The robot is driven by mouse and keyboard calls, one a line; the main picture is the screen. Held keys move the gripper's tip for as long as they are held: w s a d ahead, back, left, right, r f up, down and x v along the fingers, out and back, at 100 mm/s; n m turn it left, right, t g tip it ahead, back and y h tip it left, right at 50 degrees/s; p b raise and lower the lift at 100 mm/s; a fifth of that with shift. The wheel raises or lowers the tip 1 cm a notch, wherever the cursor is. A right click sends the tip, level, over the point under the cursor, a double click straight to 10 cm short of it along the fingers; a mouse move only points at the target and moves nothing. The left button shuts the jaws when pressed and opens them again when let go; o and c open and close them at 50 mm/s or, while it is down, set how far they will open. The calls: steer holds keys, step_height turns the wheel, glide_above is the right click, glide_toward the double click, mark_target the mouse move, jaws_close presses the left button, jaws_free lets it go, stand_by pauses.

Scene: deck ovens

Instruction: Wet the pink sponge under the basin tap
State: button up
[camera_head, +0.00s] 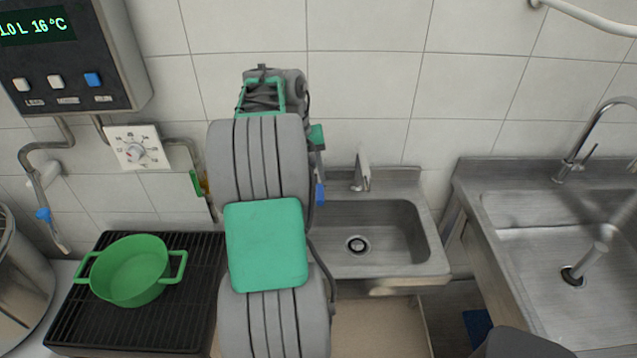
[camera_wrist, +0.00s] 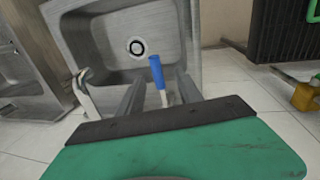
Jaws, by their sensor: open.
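The small steel basin (camera_head: 410,238) is set against the tiled wall, with its tap (camera_head: 361,170) at the back rim. The basin also shows in the wrist view (camera_wrist: 108,52), empty around its drain, and the tap (camera_wrist: 85,88) stands at its left. My gripper (camera_wrist: 158,86) is open near the basin's back edge. A blue handle with a pale lower end (camera_wrist: 157,70) appears between the fingers; I cannot tell its distance. In the head view my arm hides the gripper and the basin's left part. No pink sponge is visible in either view.
A green pot (camera_head: 130,272) stands on a black ribbed grate (camera_head: 75,325) at the left. A larger sink (camera_head: 545,262) with a tall tap (camera_head: 580,150) is at the right. A control box (camera_head: 75,55) and pipes with valves line the wall at upper left.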

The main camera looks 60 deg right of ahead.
mark_target(319, 195)
steer(key=f, duration=0.2)
steer(key=s+d+f, duration=0.1)
steer(key=f, duration=0.2)
steer(key=s+f, duration=0.1)
steer(key=f, duration=0.1)
steer(key=shift+d+f, duration=0.2)
steer(key=shift+f, duration=0.15)
steer(key=shift+c, duration=0.3)
jaws_close()
stand_by(0.7)
